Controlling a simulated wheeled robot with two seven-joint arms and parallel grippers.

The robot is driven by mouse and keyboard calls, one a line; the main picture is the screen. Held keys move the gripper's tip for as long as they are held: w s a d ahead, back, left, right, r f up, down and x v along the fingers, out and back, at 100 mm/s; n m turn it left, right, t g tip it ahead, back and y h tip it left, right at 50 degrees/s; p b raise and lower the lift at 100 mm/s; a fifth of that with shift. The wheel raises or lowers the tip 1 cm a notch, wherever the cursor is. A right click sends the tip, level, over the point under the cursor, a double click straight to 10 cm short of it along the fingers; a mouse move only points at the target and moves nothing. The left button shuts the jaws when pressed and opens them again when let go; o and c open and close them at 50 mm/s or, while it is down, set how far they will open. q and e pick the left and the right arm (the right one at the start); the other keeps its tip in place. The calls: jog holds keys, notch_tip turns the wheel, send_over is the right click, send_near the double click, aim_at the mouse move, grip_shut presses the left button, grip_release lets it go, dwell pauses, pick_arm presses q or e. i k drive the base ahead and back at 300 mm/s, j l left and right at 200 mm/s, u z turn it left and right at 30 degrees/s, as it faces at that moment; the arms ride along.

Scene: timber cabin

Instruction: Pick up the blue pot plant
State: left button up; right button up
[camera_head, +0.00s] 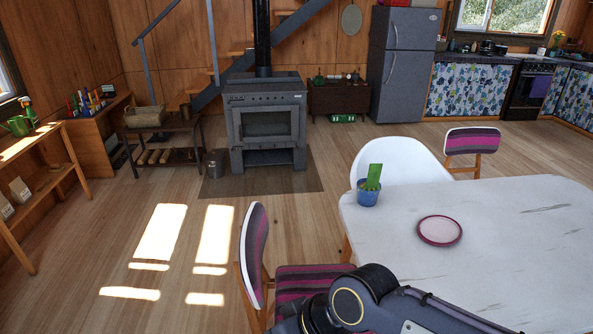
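The blue pot plant (368,196) is a small blue pot with a flat, upright green plant in it. It stands upright near the left far corner of the white dining table (510,250). A dark arm of mine comes in at the bottom of the head view, in front of the table's near edge. Its gripper is not visible. My other gripper is also out of view. Nothing touches the pot.
A pink-rimmed plate (440,230) lies on the table, right of the pot. A striped chair (256,252) stands at the table's left, a white chair (405,155) behind it. A stove (265,125) stands farther back. Open wooden floor lies left.

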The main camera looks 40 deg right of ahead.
aim_at(369, 188)
jog(key=z, duration=2)
jog(key=u, duration=0.85)
jog(key=i+j+u, duration=0.15)
jog(key=j, duration=0.3)
jog(key=i+j+u, duration=0.15)
jog(key=j, duration=0.25)
jog(key=i+j+u, duration=0.1)
jog(key=j, duration=0.3)
jog(key=i+j+u, duration=0.15)
jog(key=i+j+z, duration=0.1)
jog(key=i+j, duration=0.3)
jog(key=i, duration=0.2)
jog(key=i+j, duration=0.45)
jog(key=i, duration=0.15)
jog(key=i+l+z, duration=0.15)
jog(key=i+z, duration=0.25)
jog(key=i, duration=0.6)
jog(key=i+j+z, duration=0.2)
jog(key=i+z, duration=0.2)
jog(key=i, duration=0.6)
jog(key=i+l+z, duration=0.15)
jog(key=i+z, duration=0.95)
jog(key=z, duration=0.2)
jog(key=i+j+z, duration=0.25)
jog(key=z, duration=0.15)
jog(key=i, duration=0.1)
